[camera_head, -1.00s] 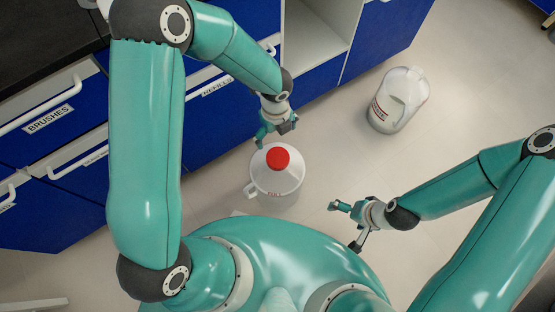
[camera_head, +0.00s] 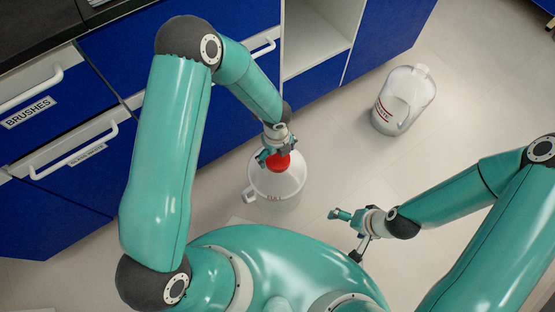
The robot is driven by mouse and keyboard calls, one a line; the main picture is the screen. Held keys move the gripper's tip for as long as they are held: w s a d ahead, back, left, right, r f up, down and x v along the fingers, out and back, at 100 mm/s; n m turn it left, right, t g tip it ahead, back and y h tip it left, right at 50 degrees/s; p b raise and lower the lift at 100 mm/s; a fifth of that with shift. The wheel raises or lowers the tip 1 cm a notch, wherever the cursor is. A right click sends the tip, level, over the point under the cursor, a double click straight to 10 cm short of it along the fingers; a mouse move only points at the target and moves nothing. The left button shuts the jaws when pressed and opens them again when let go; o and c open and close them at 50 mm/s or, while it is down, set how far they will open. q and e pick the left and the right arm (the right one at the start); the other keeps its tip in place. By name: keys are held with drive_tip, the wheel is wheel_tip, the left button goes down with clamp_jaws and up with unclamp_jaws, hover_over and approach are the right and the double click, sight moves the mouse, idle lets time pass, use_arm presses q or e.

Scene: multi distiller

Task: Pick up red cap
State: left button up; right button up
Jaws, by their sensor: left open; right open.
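The red cap (camera_head: 279,163) sits on top of a white, translucent jug (camera_head: 276,185) that stands on the floor in front of the blue cabinets. My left gripper (camera_head: 276,158) is open and right at the cap, with its fingers partly covering the cap's upper part. I cannot tell whether the fingers touch the cap. My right gripper (camera_head: 345,220) is open and empty, to the lower right of the jug and apart from it.
A second white jug (camera_head: 403,101) stands on the floor at the right, with no cap seen. Blue cabinets (camera_head: 215,115) with white handles run along the upper left, with an open shelf compartment (camera_head: 318,38).

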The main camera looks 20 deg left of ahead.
use_arm(q)
drive_tip(key=shift+f, duration=0.6)
drive_tip(key=shift+c, duration=0.2)
drive_tip(key=c, duration=0.8)
drive_tip(key=shift+r, duration=0.15)
